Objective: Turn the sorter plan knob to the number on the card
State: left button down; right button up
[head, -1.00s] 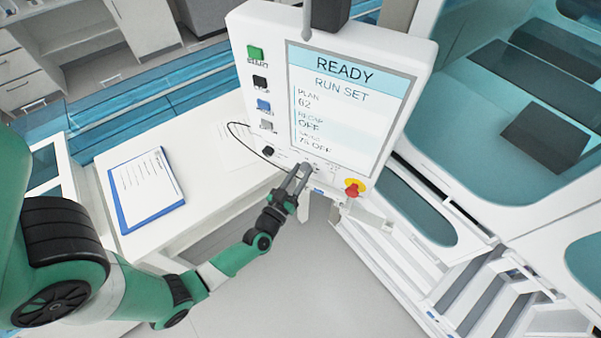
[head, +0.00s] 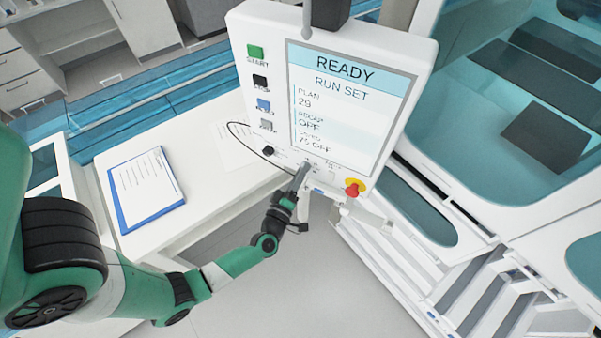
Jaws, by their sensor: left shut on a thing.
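The white sorter panel (head: 420,60) faces me at the top centre. Its screen (head: 345,120) reads READY, RUN SET, with PLAN 29. The lower lines are small and seem to show OFF and 75 OFF. My left gripper (head: 304,170) is at the panel's lower edge, below the screen, with its fingers shut on the plan knob, which the fingers hide. A blue clipboard (head: 120,209) with a white sheet lies on the white table to the left; its writing is too small to read. I cannot see a clear number card. My right gripper is not in view.
A red and yellow stop button (head: 355,188) sits just right of my left gripper. Green, black, blue and grey buttons (head: 257,52) run down the panel's left side. A dark cable (head: 240,124) loops beside them. A glazed machine stands at the right.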

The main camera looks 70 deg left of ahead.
pick_arm(q)
jog(key=n+g, duration=0.1)
jog(key=n, duration=1.1)
jog(key=shift+n, duration=0.3)
dwell(0.3)
jog(key=c, duration=0.5)
grip_release()
jog(key=shift+d, duration=0.1)
